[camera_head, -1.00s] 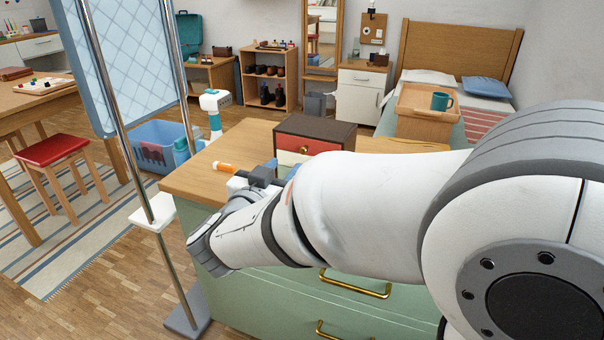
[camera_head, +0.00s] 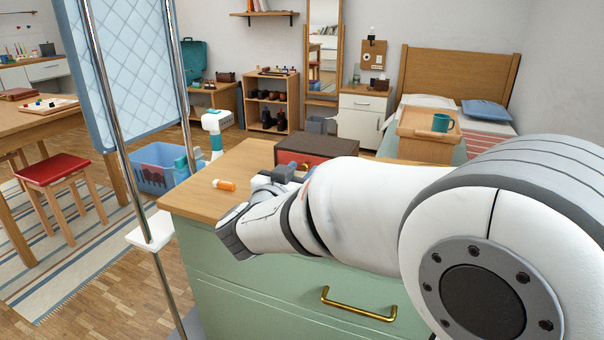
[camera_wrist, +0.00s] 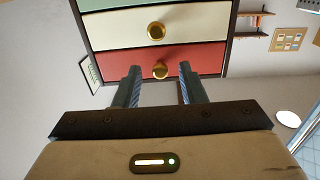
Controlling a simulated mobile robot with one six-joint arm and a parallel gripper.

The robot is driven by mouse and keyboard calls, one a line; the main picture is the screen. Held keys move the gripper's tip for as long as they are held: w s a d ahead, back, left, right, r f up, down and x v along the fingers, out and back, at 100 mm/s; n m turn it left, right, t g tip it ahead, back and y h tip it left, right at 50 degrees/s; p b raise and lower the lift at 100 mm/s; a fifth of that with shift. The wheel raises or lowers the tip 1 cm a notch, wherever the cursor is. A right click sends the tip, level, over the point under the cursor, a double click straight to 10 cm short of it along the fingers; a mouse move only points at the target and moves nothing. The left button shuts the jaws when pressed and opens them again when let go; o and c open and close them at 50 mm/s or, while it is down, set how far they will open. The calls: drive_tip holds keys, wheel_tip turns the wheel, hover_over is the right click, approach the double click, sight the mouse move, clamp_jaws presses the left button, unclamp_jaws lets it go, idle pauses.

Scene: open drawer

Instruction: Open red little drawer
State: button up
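A small drawer box with a dark brown top (camera_head: 318,144) stands on the green dresser. Its red drawer (camera_head: 288,157) is the top one. In the wrist view, which is upside down, the red drawer (camera_wrist: 205,62) appears lowest, with cream and green drawers beyond; all look shut. Its round brass knob (camera_wrist: 160,71) lies between the fingertips of my gripper (camera_wrist: 160,72). The fingers are open, with a gap on both sides of the knob. In the head view my gripper (camera_head: 277,177) is at the box's front, partly hidden by my arm, which also covers the lower drawers.
An orange tube (camera_head: 224,185) lies on the wooden dresser top (camera_head: 195,198) left of my gripper. A metal-poled stand (camera_head: 153,238) is at the dresser's left. A tray table with a teal mug (camera_head: 442,122) is behind right. A brass handle (camera_head: 358,305) is on the dresser front.

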clamp_jaws()
idle(0.3)
